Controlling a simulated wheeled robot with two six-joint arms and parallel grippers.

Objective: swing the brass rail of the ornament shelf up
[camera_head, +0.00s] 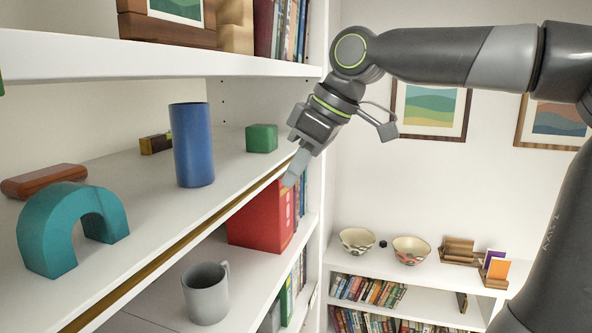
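The ornament shelf (228,185) is the white middle board on the left. Its brass rail (172,252) is a thin gold strip running along and just below the shelf's front edge, in its lowered position. My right gripper (296,168) reaches down from the upper right to the far end of the rail. Its fingertip is at or very near that end; I cannot tell whether it touches. The fingers overlap in this view, so their opening is unclear. My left gripper is not in view.
On the shelf stand a teal arch (62,226), a blue cylinder (192,145), a green cube (262,138) and a red-brown block (44,181). Below are a grey mug (206,293) and a red box (262,222). The upper shelf (150,57) hangs above.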

